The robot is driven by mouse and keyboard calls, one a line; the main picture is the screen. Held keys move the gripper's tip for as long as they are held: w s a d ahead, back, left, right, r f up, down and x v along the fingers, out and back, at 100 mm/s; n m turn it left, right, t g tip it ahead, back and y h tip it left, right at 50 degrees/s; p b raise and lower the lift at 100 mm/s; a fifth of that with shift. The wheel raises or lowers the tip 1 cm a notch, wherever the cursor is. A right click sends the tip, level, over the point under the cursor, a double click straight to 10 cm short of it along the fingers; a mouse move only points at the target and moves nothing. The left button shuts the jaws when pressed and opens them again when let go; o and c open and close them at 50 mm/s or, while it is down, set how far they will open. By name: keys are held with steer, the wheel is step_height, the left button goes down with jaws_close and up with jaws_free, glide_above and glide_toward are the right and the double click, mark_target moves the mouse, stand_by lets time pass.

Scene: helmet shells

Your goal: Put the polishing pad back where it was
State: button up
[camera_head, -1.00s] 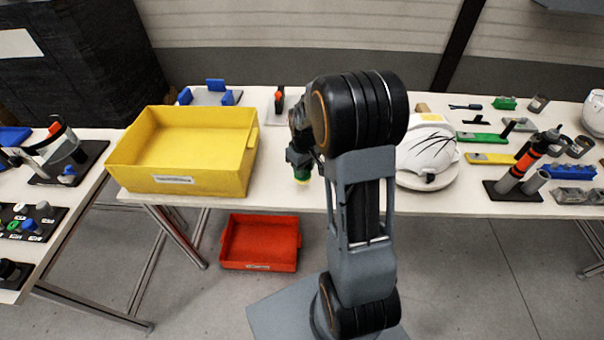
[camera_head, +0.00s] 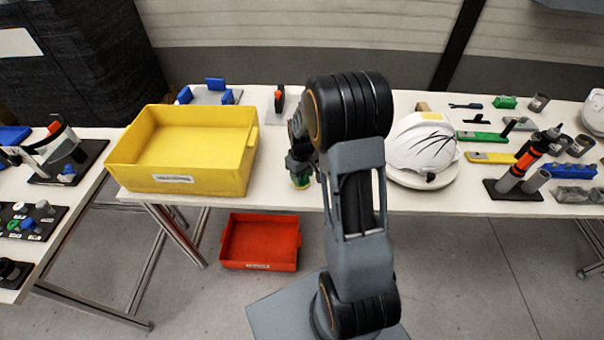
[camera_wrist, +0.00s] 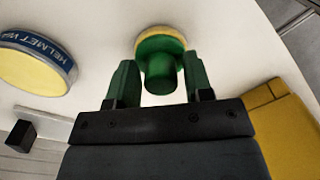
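The polishing pad (camera_wrist: 160,48) has a green handle and a yellow rim and stands on the white table. It also shows below my gripper in the head view (camera_head: 303,181), partly hidden by it. My gripper (camera_wrist: 160,72) is open, one finger on each side of the green handle. Narrow gaps show between the handle and both fingers. In the head view my gripper (camera_head: 299,164) is low over the table's front part, right of the yellow bin. Whether the pad's underside rests fully flat is hard to tell.
The yellow bin (camera_head: 178,184) stands left of my gripper and shows at the right of the wrist view (camera_wrist: 285,125). A round tin labelled helmet wax (camera_wrist: 35,65) is beside the pad. A white helmet (camera_head: 422,145) stands right of my arm. A red bin (camera_head: 260,265) is on the floor.

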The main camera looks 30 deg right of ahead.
steer(key=shift+o, duration=0.9)
steer(key=shift+r, duration=0.3)
step_height(320, 180, up, 11)
steer(key=s+a+r+m+t, duration=0.1)
steer(key=s+a+r+t, duration=0.1)
steer(key=s+a, duration=0.3)
steer(key=s+a+r+m+t, duration=0.1)
steer(key=s+a+r, duration=0.3)
steer(key=s, duration=0.6)
steer(key=shift+s+a+r+m+t, duration=0.25)
steer(key=shift+s+a+m+t, duration=0.2)
steer(key=shift+m, duration=0.15)
steer(key=shift+w, duration=0.1)
